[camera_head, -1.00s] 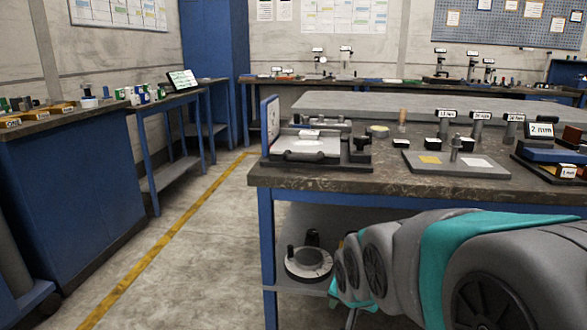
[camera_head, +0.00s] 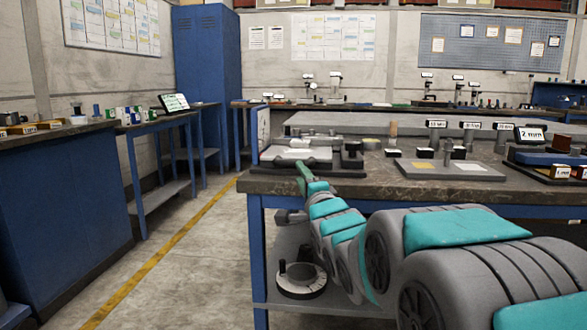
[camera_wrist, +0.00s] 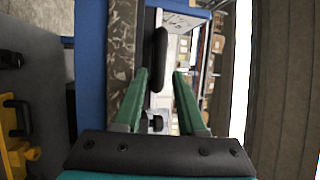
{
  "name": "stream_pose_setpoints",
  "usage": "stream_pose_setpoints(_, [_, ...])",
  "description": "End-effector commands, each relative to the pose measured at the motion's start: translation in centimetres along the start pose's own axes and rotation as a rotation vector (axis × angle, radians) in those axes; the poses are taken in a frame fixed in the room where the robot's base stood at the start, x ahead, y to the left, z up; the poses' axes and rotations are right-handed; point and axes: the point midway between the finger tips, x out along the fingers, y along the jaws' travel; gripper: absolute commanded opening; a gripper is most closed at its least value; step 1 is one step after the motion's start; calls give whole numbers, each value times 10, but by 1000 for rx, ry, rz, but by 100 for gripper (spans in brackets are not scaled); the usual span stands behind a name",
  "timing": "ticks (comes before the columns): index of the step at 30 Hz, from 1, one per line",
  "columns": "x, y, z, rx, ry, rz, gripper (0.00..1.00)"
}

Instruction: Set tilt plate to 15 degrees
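The apparatus that looks like the tilt plate (camera_head: 296,154) sits at the near left corner of the bench, with a light top and a dark handle bar at its front. Its angle cannot be read. My gripper (camera_head: 303,172) has green fingers and is at the bench's front edge, just in front of this apparatus. In the wrist view my gripper (camera_wrist: 160,73) is open, its two fingers apart. A black handle (camera_wrist: 162,60) shows between and beyond the fingertips, with no visible grip on it. A small black knob (camera_wrist: 156,123) shows lower between the fingers.
The bench (camera_head: 225,183) has a dark stone-like top and blue legs. A grey board (camera_head: 452,169) with posts, labelled blocks and a "2 mm" display (camera_head: 530,135) stand to the right. A round dial device (camera_head: 302,284) is on the lower shelf. The floor to the left is open.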

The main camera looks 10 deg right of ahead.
Motion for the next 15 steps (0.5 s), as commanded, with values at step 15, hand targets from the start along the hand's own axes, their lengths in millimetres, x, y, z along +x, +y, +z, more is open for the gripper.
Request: stream_pose_setpoints(15, [62, 0, 0, -4, 0, 1, 40])
